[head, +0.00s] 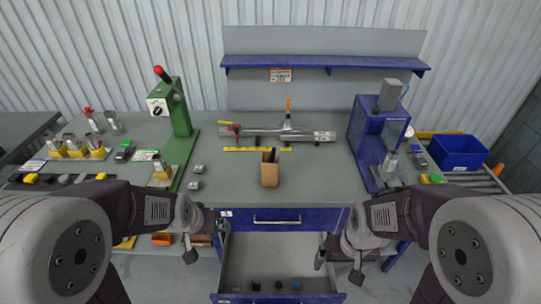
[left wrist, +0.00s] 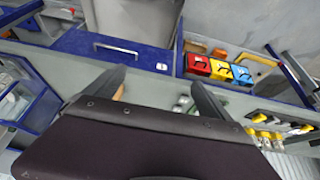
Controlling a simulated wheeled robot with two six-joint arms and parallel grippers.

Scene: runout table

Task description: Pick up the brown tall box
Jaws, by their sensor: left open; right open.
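The brown tall box (head: 270,173) stands upright on the grey table near its front edge, in the middle of the head view. Its top is open and something dark sticks out of it. My left gripper (head: 206,241) is open, in front of the table edge, to the left of and nearer than the box. My right gripper (head: 338,270) is open in front of the table, to the right of and nearer than the box. Both are apart from the box.
An open drawer (head: 278,262) with small items juts out below the table. A green press (head: 178,125) stands left, a blue press (head: 372,140) right, a blue bin (head: 458,152) farther right. A yellow ruler (head: 245,149) and a metal rail lie behind the box.

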